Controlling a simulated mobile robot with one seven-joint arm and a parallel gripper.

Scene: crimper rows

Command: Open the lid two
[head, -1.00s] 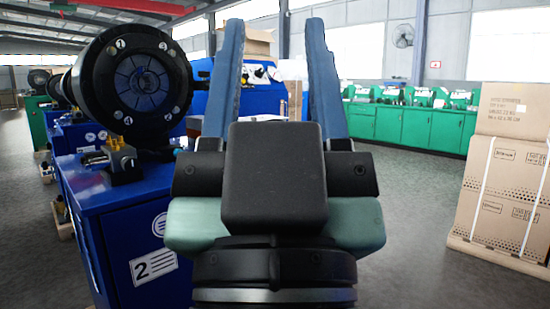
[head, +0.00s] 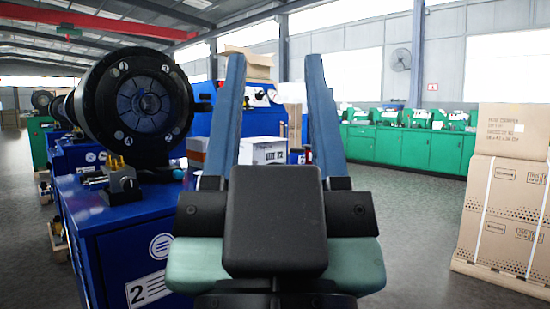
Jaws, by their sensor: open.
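A small black and brass fitting (head: 122,184) is on the cabinet top below that face. No lid can be clearly made out. My gripper (head: 275,70) is in the middle of the view, its two blue fingers pointing up and wide apart, with nothing between them. It is to the right of the crimper head and apart from it in the picture.
Stacked cardboard boxes (head: 505,190) stand on a pallet at the right. Green cabinets (head: 400,148) line the back wall. A white box (head: 262,151) and a blue machine (head: 265,118) show behind my gripper. The grey floor (head: 415,225) at right is open.

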